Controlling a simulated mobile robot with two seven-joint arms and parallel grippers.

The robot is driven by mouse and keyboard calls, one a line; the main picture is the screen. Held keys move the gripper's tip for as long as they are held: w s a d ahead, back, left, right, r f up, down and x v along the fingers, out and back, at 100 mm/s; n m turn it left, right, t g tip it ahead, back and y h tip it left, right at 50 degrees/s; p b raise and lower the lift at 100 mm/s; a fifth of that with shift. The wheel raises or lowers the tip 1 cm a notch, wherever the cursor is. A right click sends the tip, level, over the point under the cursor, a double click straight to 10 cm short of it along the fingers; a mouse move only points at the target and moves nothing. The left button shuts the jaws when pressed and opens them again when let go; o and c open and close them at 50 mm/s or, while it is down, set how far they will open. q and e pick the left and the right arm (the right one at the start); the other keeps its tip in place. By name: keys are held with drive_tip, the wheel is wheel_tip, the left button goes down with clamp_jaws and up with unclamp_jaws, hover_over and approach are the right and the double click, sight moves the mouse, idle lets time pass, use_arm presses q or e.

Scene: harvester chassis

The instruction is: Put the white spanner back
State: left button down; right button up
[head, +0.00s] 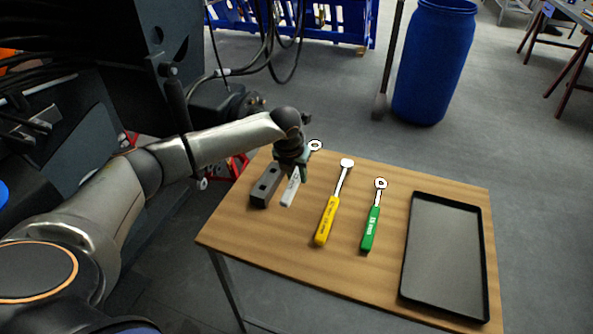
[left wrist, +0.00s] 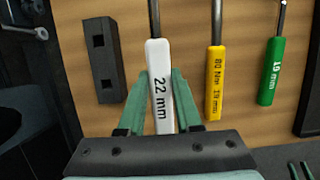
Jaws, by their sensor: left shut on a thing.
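The white spanner (head: 290,190), with a white handle marked 22 mm and a metal ring head, is at the left of the wooden table, just right of a dark block (head: 266,186). My left gripper (head: 293,163) is over it. In the left wrist view the green fingers of my left gripper (left wrist: 163,82) are on both sides of the white handle (left wrist: 159,95), shut on it. I cannot tell if the spanner touches the table. The arm hides part of its shaft in the head view. My right gripper's two green fingertips (left wrist: 300,171) show apart at the lower right corner.
A yellow spanner (head: 327,222) and a green spanner (head: 370,230) lie to the right on the table (head: 290,250). A black tray (head: 443,255) lies at the right end. Dark machinery (head: 110,90) stands left of the table. A blue barrel (head: 433,65) stands behind.

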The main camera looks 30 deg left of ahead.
use_arm(q)
drive_tip(key=shift+f+b, duration=1.6)
drive_tip(key=shift+f, duration=2.35)
drive_tip(key=c, duration=0.5)
unclamp_jaws()
drive_tip(key=shift+f, duration=0.1)
drive_tip(key=p+v, duration=0.1)
drive_tip(key=v, duration=1.1)
drive_tip(key=shift+r, duration=0.35)
